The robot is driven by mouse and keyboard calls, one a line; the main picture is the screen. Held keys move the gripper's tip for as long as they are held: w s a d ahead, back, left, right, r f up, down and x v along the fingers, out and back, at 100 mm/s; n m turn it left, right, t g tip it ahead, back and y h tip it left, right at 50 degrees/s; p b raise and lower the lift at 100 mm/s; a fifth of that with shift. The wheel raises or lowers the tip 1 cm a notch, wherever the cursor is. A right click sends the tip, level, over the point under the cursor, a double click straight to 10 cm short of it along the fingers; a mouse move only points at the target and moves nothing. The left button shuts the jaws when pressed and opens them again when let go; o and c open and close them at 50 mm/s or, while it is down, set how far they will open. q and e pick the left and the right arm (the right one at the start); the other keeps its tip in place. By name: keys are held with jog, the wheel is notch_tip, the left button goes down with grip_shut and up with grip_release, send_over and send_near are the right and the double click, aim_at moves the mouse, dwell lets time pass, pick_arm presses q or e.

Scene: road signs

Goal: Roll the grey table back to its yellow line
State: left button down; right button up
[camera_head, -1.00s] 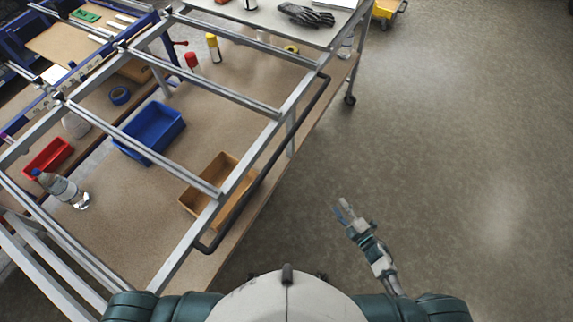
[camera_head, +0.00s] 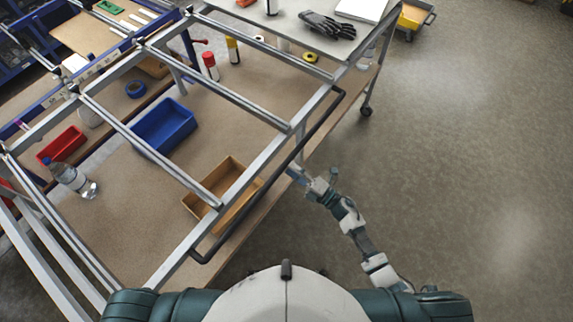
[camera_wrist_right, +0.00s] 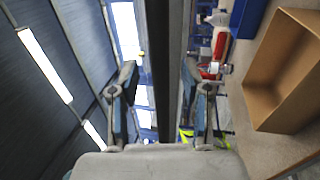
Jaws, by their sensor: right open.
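The grey table (camera_head: 120,230) is a metal frame on castors with a brown lower shelf, at the left of the head view. A black handle bar (camera_head: 318,119) runs along its near right side. My right gripper (camera_head: 312,174) is beside this bar at the shelf's edge. In the right wrist view its two fingers (camera_wrist_right: 160,95) are open, with the dark handle bar (camera_wrist_right: 160,50) running up between them; I cannot tell whether they touch it. The left gripper is out of view. I see no yellow line on the floor.
Black gloves (camera_head: 328,25) lie on the upper surface. A yellow cart (camera_head: 413,17) stands behind. Floor (camera_head: 470,160) on the right is clear.

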aim_at(285, 168)
jog(key=a, duration=0.1)
jog(key=w+a, duration=0.1)
jog(key=a, duration=0.1)
jog(key=shift+w+a+r, duration=0.25)
jog(key=shift+a+r, duration=0.05)
jog(key=shift+a, duration=0.45)
jog(key=shift+d, duration=0.6)
grip_shut()
jog(key=shift+d, duration=0.2)
jog(key=shift+s, duration=0.2)
